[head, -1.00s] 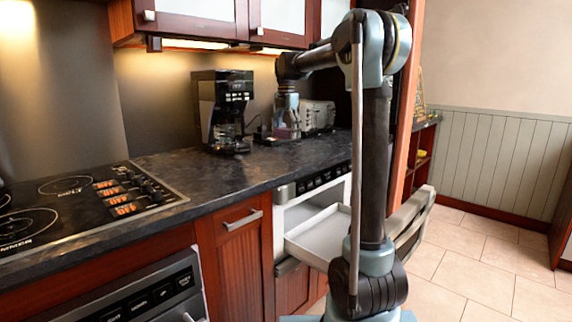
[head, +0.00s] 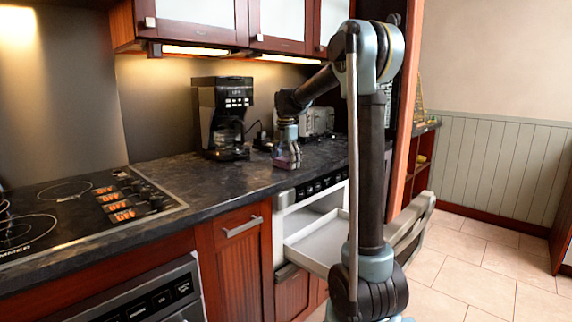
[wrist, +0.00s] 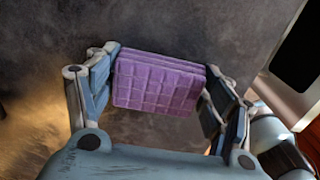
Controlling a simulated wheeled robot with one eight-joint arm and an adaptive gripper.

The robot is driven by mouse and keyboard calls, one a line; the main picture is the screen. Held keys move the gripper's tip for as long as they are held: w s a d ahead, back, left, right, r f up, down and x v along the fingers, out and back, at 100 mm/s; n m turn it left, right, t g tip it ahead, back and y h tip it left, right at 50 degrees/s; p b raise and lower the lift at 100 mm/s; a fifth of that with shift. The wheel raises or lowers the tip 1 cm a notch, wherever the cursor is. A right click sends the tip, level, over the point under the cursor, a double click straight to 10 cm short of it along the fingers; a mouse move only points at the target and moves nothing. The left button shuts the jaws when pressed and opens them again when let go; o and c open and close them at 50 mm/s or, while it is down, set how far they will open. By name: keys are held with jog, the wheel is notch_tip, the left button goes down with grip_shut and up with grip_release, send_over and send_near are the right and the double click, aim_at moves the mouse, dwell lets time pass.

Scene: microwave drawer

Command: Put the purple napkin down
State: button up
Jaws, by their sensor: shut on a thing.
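The purple napkin (wrist: 158,82) is a folded, grid-patterned block between the two fingers of my gripper (wrist: 160,88) in the wrist view. The fingers are shut on its left and right sides. In the head view my gripper (head: 288,158) is low at the front part of the dark countertop (head: 180,168), right of the coffee maker. The napkin shows there only as a small purple patch at the fingertips. The dark counter surface lies below it in the wrist view; I cannot tell whether the napkin touches it.
A black coffee maker (head: 222,115) stands left of my gripper and a toaster (head: 316,121) behind it. Below the counter edge, the microwave drawer (head: 318,243) is pulled open. The cooktop (head: 75,212) is at the left. Bare counter lies between cooktop and gripper.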

aim_at(286, 158)
jog(key=o, duration=1.4)
notch_tip(286, 158, up, 12)
